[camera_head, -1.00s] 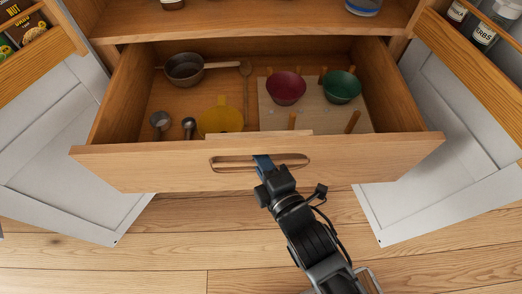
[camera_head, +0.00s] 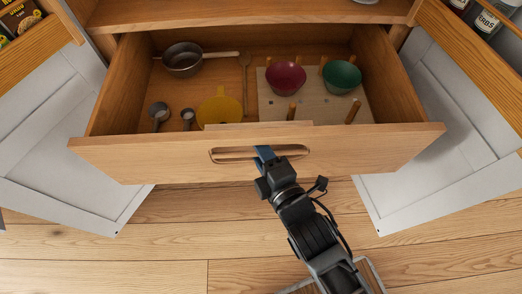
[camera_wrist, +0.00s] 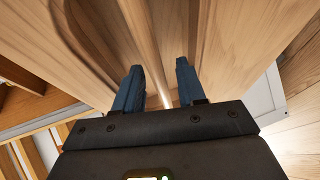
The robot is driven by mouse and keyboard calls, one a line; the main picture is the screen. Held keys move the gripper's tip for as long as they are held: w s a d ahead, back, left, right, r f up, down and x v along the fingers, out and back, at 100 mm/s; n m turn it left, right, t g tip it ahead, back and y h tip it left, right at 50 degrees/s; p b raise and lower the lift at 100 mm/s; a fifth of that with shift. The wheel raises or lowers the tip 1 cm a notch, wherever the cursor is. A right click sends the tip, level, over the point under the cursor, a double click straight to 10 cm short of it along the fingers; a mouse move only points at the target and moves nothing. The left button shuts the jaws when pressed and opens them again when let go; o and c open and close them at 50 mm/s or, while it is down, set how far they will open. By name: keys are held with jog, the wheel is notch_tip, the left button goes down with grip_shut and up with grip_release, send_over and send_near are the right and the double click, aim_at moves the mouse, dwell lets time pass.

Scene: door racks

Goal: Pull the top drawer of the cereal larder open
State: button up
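The top drawer (camera_head: 110,152) of the larder is pulled well out, its inside in plain view. Its wooden front has a long oval handle slot (camera_head: 232,154). My gripper (camera_head: 266,154) is at this slot, with a blue finger showing in it. In the wrist view, the two blue fingers of my gripper (camera_wrist: 158,82) stand apart on either side of a strip of the wooden front (camera_wrist: 146,35). They look closed on it, though the contact itself is hidden.
The drawer holds a pan (camera_head: 183,61), a yellow item (camera_head: 220,109), metal scoops, a wooden spoon, a red bowl (camera_head: 285,76) and a green bowl (camera_head: 341,75) on a pegboard. Open doors stand left (camera_head: 60,150) and right (camera_head: 430,160). Wooden floor (camera_head: 120,262) is clear in front.

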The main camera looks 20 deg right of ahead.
jog(key=v, duration=0.7)
jog(key=shift+s+b, duration=0.3)
jog(key=shift+b, duration=0.1)
jog(key=s+d+r+m, duration=0.5)
jog(key=s+r+m, duration=0.1)
jog(key=s+m, duration=0.3)
jog(key=s+d+r+m+h, duration=0.1)
jog(key=s+d+r+m, duration=0.4)
jog(key=s+m, duration=0.4)
jog(key=s+r, duration=0.1)
jog(key=s, duration=0.1)
jog(key=shift+s+r+g, duration=0.3)
jog(key=shift+g, duration=0.1)
